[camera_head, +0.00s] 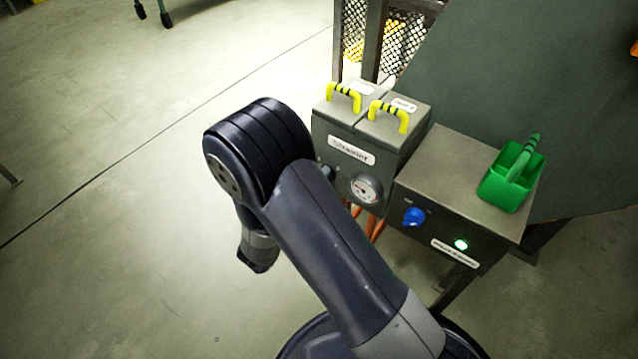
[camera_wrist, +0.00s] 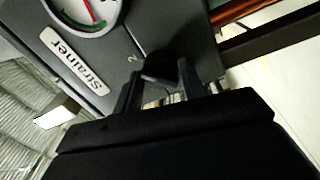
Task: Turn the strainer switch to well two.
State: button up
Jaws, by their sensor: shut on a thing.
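The strainer box (camera_head: 352,152) is grey, with a "Strainer" label (camera_wrist: 75,62) on its front and a round gauge (camera_head: 365,188) beside it. Its dark switch knob (camera_wrist: 160,66) shows in the wrist view, with a small mark that looks like a "2" just left of it. My gripper (camera_wrist: 162,80) is shut on this knob, one finger on each side. The knob's pointing direction is hard to tell, as the fingers and dark shade cover much of it. In the head view my arm hides the gripper.
A second grey box (camera_head: 455,178) to the right carries a blue knob (camera_head: 413,216), a lit green lamp (camera_head: 460,244) and a green scoop holder (camera_head: 512,177). Two lids with yellow-black handles (camera_head: 344,95) top the strainer box.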

jog(key=shift+f, duration=0.15)
jog(key=o, duration=1)
jog(key=shift+c, duration=0.2)
jog(key=r+p+v, duration=0.1)
jog(key=p+v, duration=0.1)
jog(key=v, duration=0.8)
jog(key=shift+s+a+f+p, duration=0.3)
jog(key=shift+f, duration=0.2)
jog(key=b+x, duration=0.2)
jog(key=x, duration=0.9)
jog(key=shift+s+a, duration=0.1)
jog(key=shift+s, duration=0.05)
